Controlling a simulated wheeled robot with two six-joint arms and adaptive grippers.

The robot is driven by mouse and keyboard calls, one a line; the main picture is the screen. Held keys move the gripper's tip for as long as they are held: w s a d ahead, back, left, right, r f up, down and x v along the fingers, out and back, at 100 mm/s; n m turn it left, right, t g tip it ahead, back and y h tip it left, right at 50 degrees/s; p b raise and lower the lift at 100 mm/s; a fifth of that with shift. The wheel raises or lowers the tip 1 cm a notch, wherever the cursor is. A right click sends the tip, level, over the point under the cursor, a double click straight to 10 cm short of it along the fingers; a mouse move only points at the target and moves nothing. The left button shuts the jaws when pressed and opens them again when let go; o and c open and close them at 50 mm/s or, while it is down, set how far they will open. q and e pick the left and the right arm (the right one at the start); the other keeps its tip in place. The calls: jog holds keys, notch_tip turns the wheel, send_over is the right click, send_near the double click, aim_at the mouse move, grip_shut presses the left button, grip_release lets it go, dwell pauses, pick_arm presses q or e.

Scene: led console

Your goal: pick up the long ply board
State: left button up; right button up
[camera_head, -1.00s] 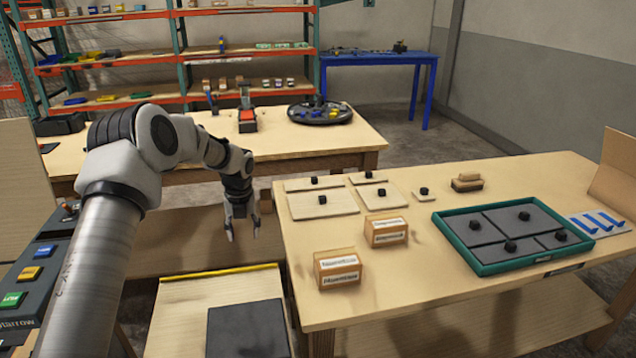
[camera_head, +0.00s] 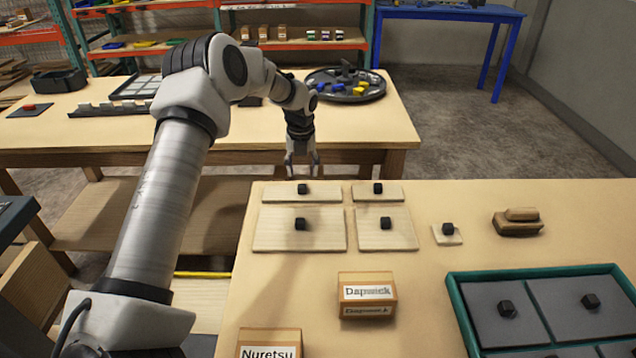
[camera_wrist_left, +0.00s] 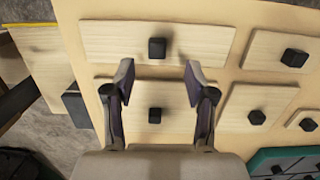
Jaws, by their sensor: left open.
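The long ply board (camera_head: 275,193) is a pale, narrow panel with a black knob (camera_head: 302,188), lying flat at the table's far left. In the left wrist view the long board (camera_wrist_left: 112,44) and its knob (camera_wrist_left: 157,47) are at the top. My left gripper (camera_head: 303,168) is open and empty, fingers pointing down, just behind the long board in the head view. In the left wrist view the open fingertips (camera_wrist_left: 158,74) sit near the board's near edge, with the knob beyond them. Its height above the board is hard to tell. My right gripper is not in view.
Other knobbed ply boards lie close by: one to the right (camera_head: 393,195), two in front (camera_head: 270,238) (camera_head: 400,240) and a small one (camera_head: 441,239). Labelled boxes (camera_head: 367,308) (camera_head: 268,350), a wooden block (camera_head: 517,228) and a green-rimmed tray (camera_head: 459,300) share the table.

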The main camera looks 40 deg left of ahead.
aim_at(302, 186)
pick_arm(q)
jog(key=shift+s+f, duration=0.55)
jog(key=shift+f, duration=0.2)
jog(key=f, duration=0.1)
jog(key=w+f, duration=0.1)
jog(key=f, duration=0.1)
jog(key=f+p, duration=0.1)
jog(key=f, duration=0.1)
jog(key=shift+w+a+f, duration=0.15)
jog(key=shift+w+a, duration=0.05)
jog(key=shift+a, duration=0.1)
jog(key=shift+s+r, duration=0.2)
grip_shut()
